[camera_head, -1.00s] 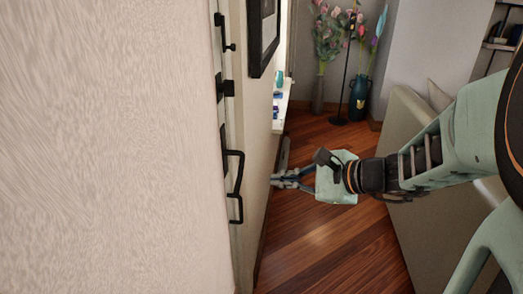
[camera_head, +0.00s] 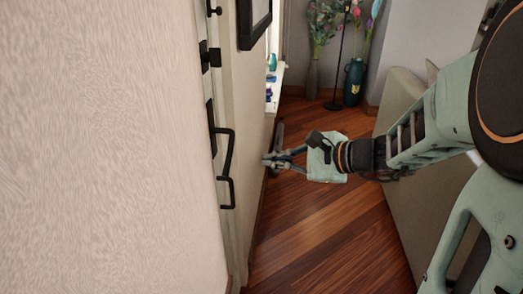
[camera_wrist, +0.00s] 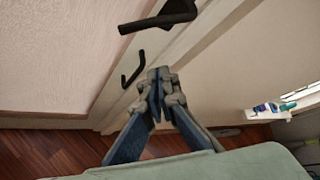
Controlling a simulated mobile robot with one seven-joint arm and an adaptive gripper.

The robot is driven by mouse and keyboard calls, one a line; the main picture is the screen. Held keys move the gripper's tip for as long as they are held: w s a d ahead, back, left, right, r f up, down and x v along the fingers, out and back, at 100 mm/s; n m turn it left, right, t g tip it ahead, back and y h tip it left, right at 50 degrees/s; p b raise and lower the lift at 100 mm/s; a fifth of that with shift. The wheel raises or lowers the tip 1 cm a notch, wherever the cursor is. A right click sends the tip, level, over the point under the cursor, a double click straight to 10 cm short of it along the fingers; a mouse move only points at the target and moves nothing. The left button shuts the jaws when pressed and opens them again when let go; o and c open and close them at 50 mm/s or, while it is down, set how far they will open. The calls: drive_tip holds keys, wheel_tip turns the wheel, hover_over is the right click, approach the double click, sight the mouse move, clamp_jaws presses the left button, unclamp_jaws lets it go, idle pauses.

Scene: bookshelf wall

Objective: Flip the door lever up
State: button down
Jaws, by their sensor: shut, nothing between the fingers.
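The black door lever (camera_head: 229,152) is on the door's edge, left of centre in the head view, with a black hooked piece (camera_head: 231,193) below it. In the wrist view the lever (camera_wrist: 155,22) runs across the top, and the hooked piece (camera_wrist: 133,70) is below and left of it. My gripper (camera_head: 268,160) is right of the lever in the head view, apart from it. In the wrist view my gripper (camera_wrist: 160,82) is shut and empty, its fingertips below the lever and just right of the hooked piece. Nothing touches the lever.
The pale door (camera_head: 110,150) fills the left side. Black latch hardware (camera_head: 209,56) is above the lever. A picture frame (camera_head: 253,22) and a white ledge (camera_head: 274,92) are beyond. A beige sofa (camera_head: 395,215) is to the right. The wooden floor (camera_head: 315,225) between is clear.

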sight(231, 154)
drive_tip(key=b+x, duration=0.2)
drive_tip(key=x, duration=0.7)
drive_tip(key=s+r, duration=0.1)
drive_tip(key=s+a+r+p, duration=0.1)
drive_tip(key=shift+s+a+r, duration=0.1)
drive_tip(key=shift+s+r, duration=0.25)
drive_tip(key=shift+r, duration=0.05)
drive_tip(key=shift+s+r+m+g+p, duration=0.2)
drive_tip(key=shift+r+m+g+p, duration=0.25)
drive_tip(key=shift+p, duration=1.3)
drive_tip(key=r+p, duration=0.1)
drive_tip(key=p, duration=0.2)
drive_tip(key=r+m+g+p, duration=0.1)
drive_tip(key=p, duration=0.2)
drive_tip(key=shift+s+a+g, duration=0.1)
drive_tip(key=shift+s+g, duration=0.15)
drive_tip(key=shift+s, duration=0.1)
drive_tip(key=m+g+p, duration=0.1)
drive_tip(key=p, duration=0.3)
drive_tip(key=r+m+g+p, duration=0.1)
drive_tip(key=p, duration=0.2)
drive_tip(key=shift+s+r+p, duration=0.25)
drive_tip(key=shift+s+p, duration=0.05)
drive_tip(key=shift+p, duration=0.1)
drive_tip(key=shift+r, duration=0.15)
